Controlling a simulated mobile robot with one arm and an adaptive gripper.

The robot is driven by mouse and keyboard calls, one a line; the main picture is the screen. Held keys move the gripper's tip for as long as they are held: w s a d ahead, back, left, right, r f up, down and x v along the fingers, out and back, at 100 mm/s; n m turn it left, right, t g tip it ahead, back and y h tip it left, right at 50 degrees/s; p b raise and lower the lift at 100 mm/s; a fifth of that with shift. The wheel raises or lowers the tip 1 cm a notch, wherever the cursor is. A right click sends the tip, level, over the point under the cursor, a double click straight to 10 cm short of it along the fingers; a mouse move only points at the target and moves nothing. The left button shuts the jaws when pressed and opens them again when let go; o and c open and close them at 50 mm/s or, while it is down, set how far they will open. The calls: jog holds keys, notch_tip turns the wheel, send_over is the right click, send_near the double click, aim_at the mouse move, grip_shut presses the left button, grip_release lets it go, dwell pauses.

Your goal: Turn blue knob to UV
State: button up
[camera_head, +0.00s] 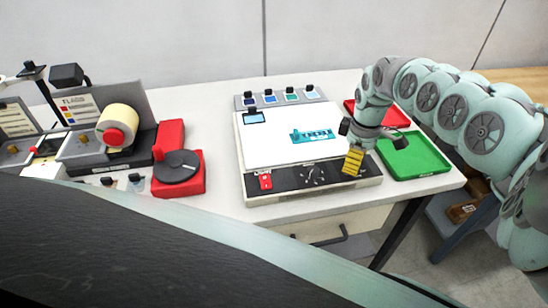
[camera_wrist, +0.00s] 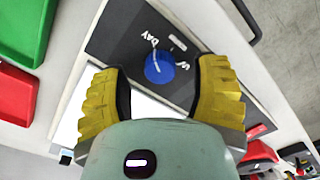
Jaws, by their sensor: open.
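The blue knob (camera_wrist: 160,68) sits on the black front panel (camera_wrist: 125,40) of the white light-table unit. In the wrist view it lies beyond and between my two yellow fingertips. A thin pale mark runs from its upper edge toward the DAY label (camera_wrist: 148,32). The UV label (camera_wrist: 182,65) is just right of the knob. My gripper (camera_wrist: 162,90) is open, with a finger on each side and a gap to the knob. In the head view my gripper (camera_head: 353,161) is over the panel's right part, and the blue knob cannot be made out there.
A black dial (camera_head: 313,175) and red switch (camera_head: 265,181) are left on the same panel. A teal part (camera_head: 312,136) lies on the white surface. A green tray (camera_head: 413,155) and red tray (camera_head: 396,117) stand right. A rewinder with a yellowish roll (camera_head: 121,122) stands left.

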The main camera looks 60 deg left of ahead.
jog(key=shift+s+f, duration=0.1)
jog(key=shift+f, duration=0.6)
grip_shut()
